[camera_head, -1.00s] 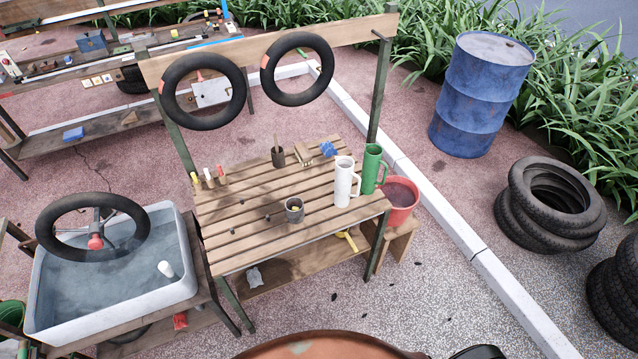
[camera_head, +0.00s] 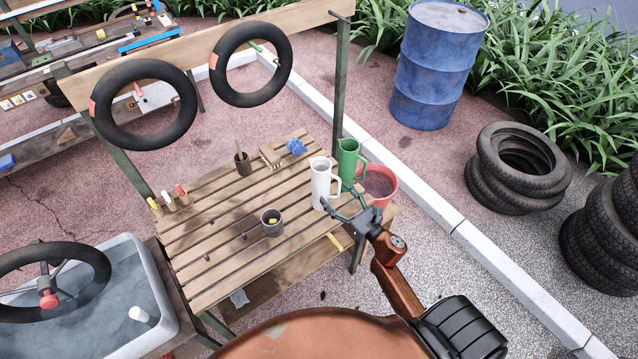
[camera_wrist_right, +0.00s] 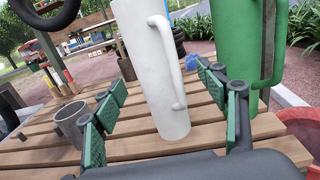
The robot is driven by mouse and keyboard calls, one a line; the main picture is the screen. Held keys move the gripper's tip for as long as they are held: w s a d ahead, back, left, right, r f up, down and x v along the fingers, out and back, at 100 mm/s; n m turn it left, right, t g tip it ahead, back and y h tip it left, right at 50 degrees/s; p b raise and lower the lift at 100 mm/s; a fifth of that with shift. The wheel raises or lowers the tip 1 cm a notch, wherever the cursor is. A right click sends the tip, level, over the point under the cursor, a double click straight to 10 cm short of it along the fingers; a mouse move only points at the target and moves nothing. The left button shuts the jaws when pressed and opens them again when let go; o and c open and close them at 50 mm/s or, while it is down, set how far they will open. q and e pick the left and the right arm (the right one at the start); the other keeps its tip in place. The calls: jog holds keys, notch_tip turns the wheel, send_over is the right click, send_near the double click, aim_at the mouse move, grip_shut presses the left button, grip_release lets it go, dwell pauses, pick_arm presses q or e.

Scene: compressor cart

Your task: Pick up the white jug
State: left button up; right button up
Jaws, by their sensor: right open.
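The white jug (camera_head: 320,183) stands upright on the slatted wooden table (camera_head: 240,215), near its right end. Its handle faces right in the head view. My right gripper (camera_head: 347,204) is open just in front of the jug, on its handle side. In the right wrist view the jug (camera_wrist_right: 158,75) stands ahead, between the spread green-padded fingers of the gripper (camera_wrist_right: 162,120), with bare slats between it and the palm. I cannot tell whether a finger touches it. My left gripper is not in view.
A green jug (camera_head: 349,160) stands close behind and right of the white one; it also shows in the wrist view (camera_wrist_right: 238,50). A red bucket (camera_head: 380,184) is beyond the right edge. Tyres (camera_head: 250,66) hang above the back.

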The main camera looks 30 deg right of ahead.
aim_at(327, 187)
jog(key=w, duration=0.2)
jog(key=w+a+p, duration=0.1)
jog(key=w, duration=0.3)
jog(key=shift+w+a+r, duration=0.15)
jog(key=shift+a+r, duration=0.15)
jog(key=shift+w+f, duration=0.1)
jog(key=shift+w, duration=0.35)
jog(key=shift+c, duration=0.4)
jog(key=c, duration=1.6)
